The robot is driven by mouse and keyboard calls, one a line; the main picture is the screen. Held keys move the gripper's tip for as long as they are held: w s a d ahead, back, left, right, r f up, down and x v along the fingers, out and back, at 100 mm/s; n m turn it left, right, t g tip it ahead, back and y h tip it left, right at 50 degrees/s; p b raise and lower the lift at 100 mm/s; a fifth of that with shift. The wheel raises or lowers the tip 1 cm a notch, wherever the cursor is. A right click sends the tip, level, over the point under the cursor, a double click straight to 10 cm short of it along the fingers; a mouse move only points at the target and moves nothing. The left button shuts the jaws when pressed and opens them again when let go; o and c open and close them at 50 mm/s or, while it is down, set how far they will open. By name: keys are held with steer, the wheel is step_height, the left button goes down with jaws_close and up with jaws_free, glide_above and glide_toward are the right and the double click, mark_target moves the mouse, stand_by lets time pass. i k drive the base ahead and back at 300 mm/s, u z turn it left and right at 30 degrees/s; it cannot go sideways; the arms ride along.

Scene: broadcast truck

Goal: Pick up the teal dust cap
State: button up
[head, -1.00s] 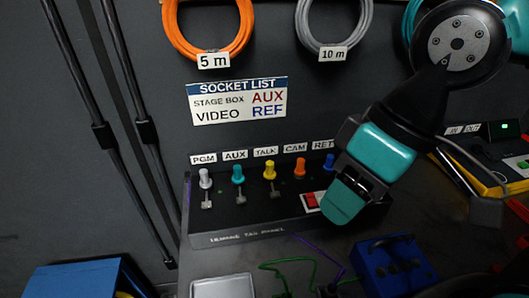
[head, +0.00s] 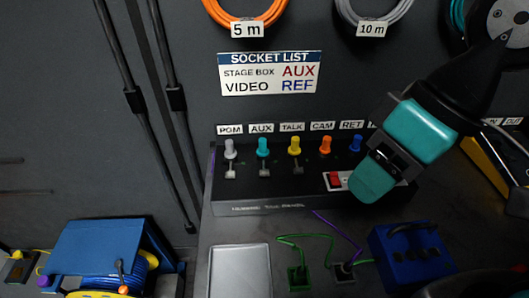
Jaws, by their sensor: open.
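The teal dust cap (head: 263,147) stands upright on the tag panel (head: 270,206), under the AUX label (head: 261,129). It is between a white cap (head: 230,148) on its left and a yellow cap (head: 295,145) on its right. My gripper (head: 368,190) hangs in front of the panel's right part, well to the right of the teal cap and apart from it. Its fingers are seen from the side, partly hidden by its teal shell, and nothing shows between them.
Orange (head: 325,145) and blue (head: 356,144) caps stand further right, near a red switch (head: 336,179). In front are a grey tray (head: 240,271), green and purple cables, and a blue box (head: 410,256). A blue cable reel (head: 104,251) stands at lower left.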

mark_target(262, 150)
steer(key=z, duration=0.05)
steer(key=k, duration=0.5)
steer(key=z, duration=1.95)
steer(key=k, duration=1.15)
steer(key=u, duration=1.95)
steer(key=i, duration=1)
steer(key=u, duration=0.05)
